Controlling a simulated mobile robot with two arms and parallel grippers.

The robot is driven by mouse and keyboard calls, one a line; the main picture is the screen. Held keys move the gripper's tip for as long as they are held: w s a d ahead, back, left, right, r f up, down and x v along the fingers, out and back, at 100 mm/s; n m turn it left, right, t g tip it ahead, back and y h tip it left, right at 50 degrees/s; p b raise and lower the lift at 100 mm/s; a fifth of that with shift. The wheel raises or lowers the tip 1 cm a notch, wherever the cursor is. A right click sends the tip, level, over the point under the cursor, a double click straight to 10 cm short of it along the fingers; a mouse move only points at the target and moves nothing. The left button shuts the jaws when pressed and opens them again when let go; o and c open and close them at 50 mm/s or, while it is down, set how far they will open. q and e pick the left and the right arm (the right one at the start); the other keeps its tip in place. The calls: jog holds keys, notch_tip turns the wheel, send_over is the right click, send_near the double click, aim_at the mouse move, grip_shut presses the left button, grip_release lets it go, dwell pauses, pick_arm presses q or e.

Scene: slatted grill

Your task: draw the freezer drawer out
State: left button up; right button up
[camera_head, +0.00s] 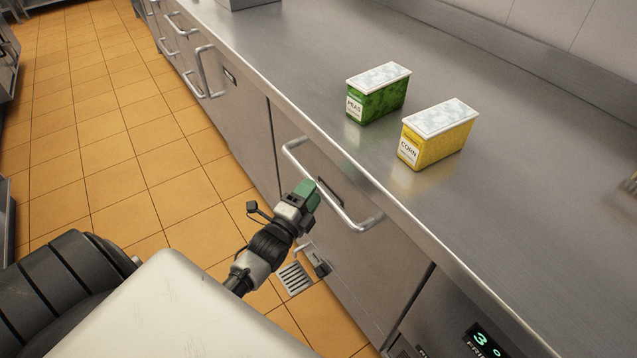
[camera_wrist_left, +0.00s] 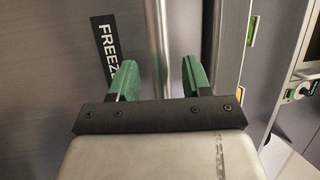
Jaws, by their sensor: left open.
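The freezer drawer (camera_head: 370,260) is a steel front under the counter, and it looks closed. Its bar handle (camera_head: 345,213) runs along the top of the front, with a dark label beside it. My left gripper (camera_head: 309,192) is at the drawer front, close to the handle. In the left wrist view the gripper (camera_wrist_left: 158,82) has its two green fingers apart, with the handle bar (camera_wrist_left: 159,40) upright in the picture between them. I cannot tell whether they touch it. A label reading "FREEZ" (camera_wrist_left: 104,45) shows left of the bar, partly hidden by a finger. My right gripper is not in view.
A green peas tub (camera_head: 376,100) and a yellow corn tub (camera_head: 440,140) stand on the steel counter (camera_head: 300,60) above. Another handled front (camera_head: 215,85) is farther along. A lit display (camera_head: 484,340) is at lower right. The tiled floor (camera_head: 130,150) is largely clear.

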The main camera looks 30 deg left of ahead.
pick_arm(q)
jog(key=shift+w+r, duration=0.15)
jog(key=shift+w, duration=0.65)
jog(key=shift+w+r, duration=0.15)
jog(key=shift+w, duration=0.65)
grip_shut()
